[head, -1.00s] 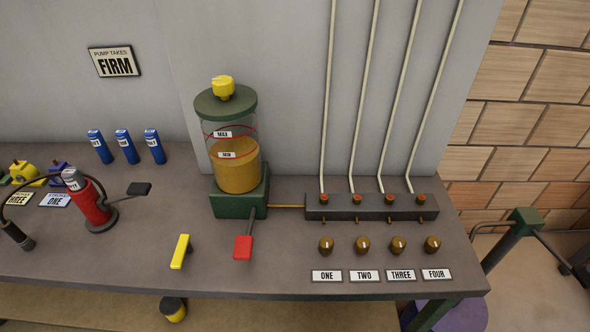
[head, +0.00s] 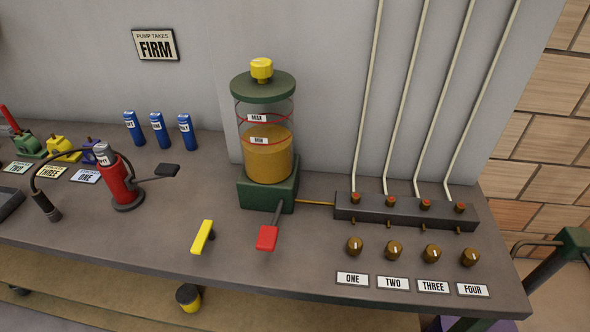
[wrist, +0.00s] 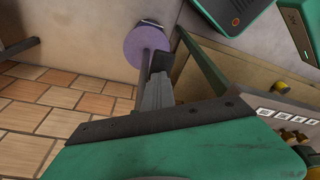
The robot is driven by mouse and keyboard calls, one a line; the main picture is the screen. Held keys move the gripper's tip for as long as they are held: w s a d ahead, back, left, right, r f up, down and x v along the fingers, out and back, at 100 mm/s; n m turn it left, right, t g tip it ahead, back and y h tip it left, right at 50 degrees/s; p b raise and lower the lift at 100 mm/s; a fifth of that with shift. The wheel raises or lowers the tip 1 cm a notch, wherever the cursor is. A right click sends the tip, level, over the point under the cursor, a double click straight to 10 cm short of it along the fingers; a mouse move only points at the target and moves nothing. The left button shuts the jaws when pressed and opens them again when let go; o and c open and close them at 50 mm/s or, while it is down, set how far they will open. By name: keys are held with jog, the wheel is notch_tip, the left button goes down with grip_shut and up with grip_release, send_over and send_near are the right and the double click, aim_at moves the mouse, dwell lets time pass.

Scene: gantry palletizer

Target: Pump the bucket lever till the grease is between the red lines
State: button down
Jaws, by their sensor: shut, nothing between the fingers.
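The red grease bucket (head: 118,182) stands on the bench at the left in the head view, with a hose and a lever ending in a black pad (head: 167,170). The clear reservoir (head: 265,110) on a green base holds tan grease (head: 267,158). Two red lines ring it, with tags MAX (head: 257,118) and MIN (head: 259,140). The grease top appears slightly above the MIN line and below the MAX line. My gripper (wrist: 158,80) shows in the wrist view, shut and empty, away from the bucket.
A red-padded lever (head: 267,238) and a yellow handle (head: 203,236) are on the bench front. Several blue cartridges (head: 157,130) stand behind the bucket. Knobs (head: 393,250) sit at the right. A sign (head: 155,45) reads "PUMP TAKES FIRM".

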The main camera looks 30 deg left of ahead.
jog(key=shift+d+b+x, duration=0.2)
jog(key=shift+b+x, duration=0.95)
jog(key=shift+x, duration=0.2)
jog(key=shift+s, duration=0.15)
jog(key=p+v, duration=0.5)
jog(key=w+a+p+v, duration=0.1)
jog(key=p+v, duration=0.1)
jog(key=shift+r+p, duration=0.3)
jog(key=p+v, duration=0.4)
jog(key=p, duration=0.1)
jog(key=shift+w+a+r, duration=0.3)
jog(key=shift+a+r, duration=0.05)
jog(key=shift+r, duration=0.15)
